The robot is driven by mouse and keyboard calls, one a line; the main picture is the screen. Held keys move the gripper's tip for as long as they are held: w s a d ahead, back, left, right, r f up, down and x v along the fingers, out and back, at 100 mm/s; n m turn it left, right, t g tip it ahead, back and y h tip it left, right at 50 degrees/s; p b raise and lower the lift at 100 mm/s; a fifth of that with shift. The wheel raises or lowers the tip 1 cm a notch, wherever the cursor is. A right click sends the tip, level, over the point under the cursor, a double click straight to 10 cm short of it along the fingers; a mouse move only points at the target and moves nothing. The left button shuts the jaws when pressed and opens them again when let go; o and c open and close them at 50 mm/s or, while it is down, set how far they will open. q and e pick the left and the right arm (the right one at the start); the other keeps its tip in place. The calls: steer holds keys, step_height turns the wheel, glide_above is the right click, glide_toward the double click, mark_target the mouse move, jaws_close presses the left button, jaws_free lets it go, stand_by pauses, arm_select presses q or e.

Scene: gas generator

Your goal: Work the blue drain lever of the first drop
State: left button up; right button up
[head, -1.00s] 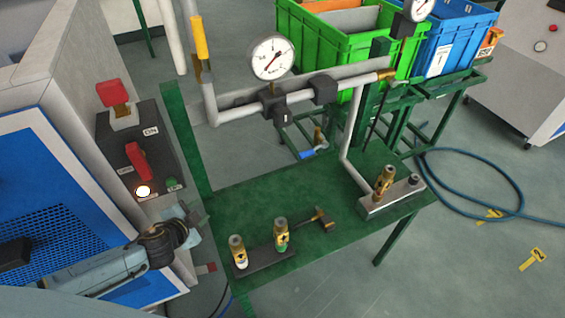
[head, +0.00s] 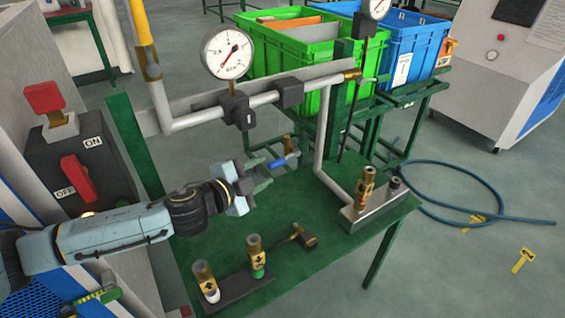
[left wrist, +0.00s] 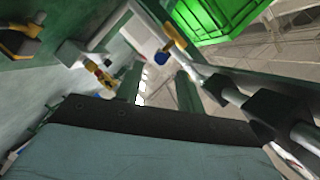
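The blue drain lever (head: 278,163) sticks out to the left from a small brass valve (head: 291,144) behind the green bench, below the grey pipe. In the left wrist view the lever's blue end (left wrist: 160,58) shows ahead, between and beyond the finger lines, with its brass body (left wrist: 173,34) above. My left gripper (head: 266,175) points at the lever from the left, its tips close to the lever's free end. Its fingers look apart, with nothing between them. Whether a finger touches the lever cannot be told. My right gripper is out of view.
A grey pipe (head: 202,115) with a pressure gauge (head: 227,53) runs above the lever. Brass fittings (head: 257,256) stand on the green bench (head: 300,207). A switch box with red switches (head: 77,178) stands left. Green (head: 285,53) and blue (head: 422,50) crates are behind.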

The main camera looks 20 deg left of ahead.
mark_target(281, 161)
arm_select(q)
steer(key=b+x, duration=0.1)
steer(key=x, duration=0.7)
steer(key=shift+w+f, duration=0.1)
steer(key=shift+w, duration=0.05)
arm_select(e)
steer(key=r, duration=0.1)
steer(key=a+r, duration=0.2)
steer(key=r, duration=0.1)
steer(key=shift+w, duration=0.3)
arm_select(q)
jaws_close()
